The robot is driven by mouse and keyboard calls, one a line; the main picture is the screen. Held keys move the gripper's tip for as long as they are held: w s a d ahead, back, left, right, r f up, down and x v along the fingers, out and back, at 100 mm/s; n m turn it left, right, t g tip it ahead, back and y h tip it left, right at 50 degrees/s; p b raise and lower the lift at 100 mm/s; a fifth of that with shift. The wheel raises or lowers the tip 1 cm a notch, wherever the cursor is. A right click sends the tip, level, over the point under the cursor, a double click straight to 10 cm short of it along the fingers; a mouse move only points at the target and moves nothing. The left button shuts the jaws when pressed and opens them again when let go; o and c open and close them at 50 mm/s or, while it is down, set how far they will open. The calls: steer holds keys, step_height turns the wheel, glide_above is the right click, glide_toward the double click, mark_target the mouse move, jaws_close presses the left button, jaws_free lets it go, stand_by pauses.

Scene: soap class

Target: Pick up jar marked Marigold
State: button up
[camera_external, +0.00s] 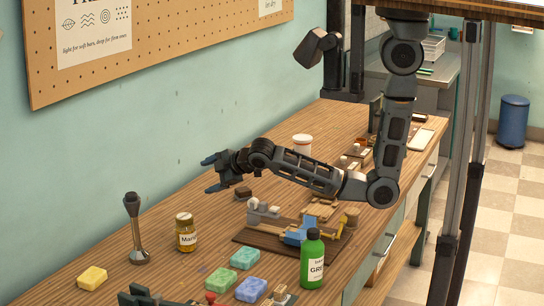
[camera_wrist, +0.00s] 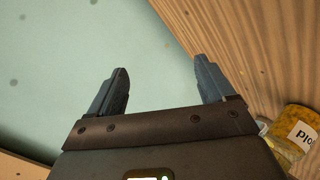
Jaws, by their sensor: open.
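In the wrist view a yellow jar (camera_wrist: 290,148) shows at the lower right edge, partly cut off, with label letters ending in "old". My gripper (camera_external: 212,174) is open and empty in the external view, above the bench near the wall and beyond the jar, not touching it. In the wrist view its two fingers (camera_wrist: 161,88) are spread apart, with wall and bench behind them.
A metal stick blender (camera_external: 134,228) stands left of the jar. Yellow (camera_external: 92,278), green (camera_external: 245,258) and blue (camera_external: 251,289) soap bars lie nearby. A green bottle (camera_external: 312,260) and a dark board (camera_external: 260,239) with a blue device are to the right. A white tub (camera_external: 302,144) stands farther back.

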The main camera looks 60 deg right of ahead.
steer(key=s+a+r+m+y, duration=0.25)
steer(key=s+a+y, duration=0.25)
steer(key=a, duration=0.6)
steer(key=m+g+y+p, duration=0.1)
steer(key=m+y, duration=0.1)
steer(key=y, duration=0.2)
glide_toward(186, 216)
step_height(186, 216, up, 4)
steer(key=w+a, duration=0.2)
steer(key=w+a+f, duration=0.1)
steer(key=f, duration=0.1)
steer(key=w+a+f+b, duration=0.1)
steer(key=w+f, duration=0.1)
steer(key=f, duration=0.1)
steer(key=w+a+f, duration=0.1)
steer(key=w+f, duration=0.1)
steer(key=shift+a+f, duration=0.3)
steer(key=shift+f, duration=0.05)
steer(key=shift+w+a+b, duration=0.35)
steer(key=shift+w+b, duration=0.05)
steer(key=shift+b, duration=0.05)
steer(key=c, duration=1.2)
steer(key=shift+c, duration=0.3)
